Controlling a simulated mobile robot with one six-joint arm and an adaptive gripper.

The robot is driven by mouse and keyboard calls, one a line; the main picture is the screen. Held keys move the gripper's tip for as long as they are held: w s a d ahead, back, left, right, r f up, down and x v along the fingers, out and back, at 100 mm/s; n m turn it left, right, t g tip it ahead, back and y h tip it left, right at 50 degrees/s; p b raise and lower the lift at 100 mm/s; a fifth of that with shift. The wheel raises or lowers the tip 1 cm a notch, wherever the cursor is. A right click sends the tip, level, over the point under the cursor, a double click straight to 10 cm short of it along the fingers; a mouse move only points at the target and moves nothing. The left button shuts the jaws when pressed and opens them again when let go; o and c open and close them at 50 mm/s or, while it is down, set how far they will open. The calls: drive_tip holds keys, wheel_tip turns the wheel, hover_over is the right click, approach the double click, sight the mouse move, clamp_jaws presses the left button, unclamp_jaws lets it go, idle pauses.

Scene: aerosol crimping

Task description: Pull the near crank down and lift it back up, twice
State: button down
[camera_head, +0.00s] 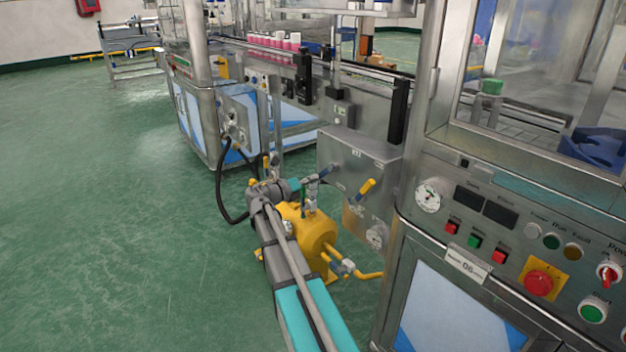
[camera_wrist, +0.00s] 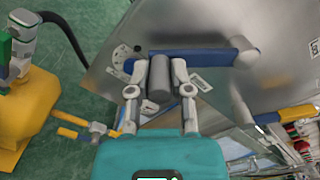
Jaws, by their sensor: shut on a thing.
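A crank with a blue arm (camera_wrist: 205,53) and a grey cylindrical grip (camera_wrist: 160,80) is mounted on a metal box. In the wrist view, its arm runs from the rounded end at right to the grip at left. My gripper (camera_wrist: 160,88) is shut on the grip, one finger on each side. In the head view, my gripper (camera_head: 318,177) is at the left of the grey metal box (camera_head: 352,150), and the crank's blue part (camera_head: 333,170) shows small beside it. A second lever with a yellow handle (camera_head: 366,188) is on the box; it also shows in the wrist view (camera_wrist: 286,113).
A yellow machine body (camera_head: 318,235) with a yellow pipe (camera_head: 368,275) stands low beneath my arm. The control panel (camera_head: 470,235) with buttons is close at right. A black hose (camera_head: 219,190) hangs at left. The green floor (camera_head: 90,210) is clear at left.

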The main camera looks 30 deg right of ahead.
drive_tip(key=shift+s+d+f, duration=0.15)
drive_tip(key=shift+s, duration=0.05)
drive_tip(key=c, duration=0.5)
unclamp_jaws()
drive_tip(key=shift+c, duration=0.2)
drive_tip(key=shift+w, duration=0.1)
drive_tip(key=shift+a, duration=0.2)
drive_tip(key=a, duration=1.1)
drive_tip(key=shift+s+a, duration=0.3)
drive_tip(key=shift+a, duration=0.05)
drive_tip(key=shift+c, duration=0.2)
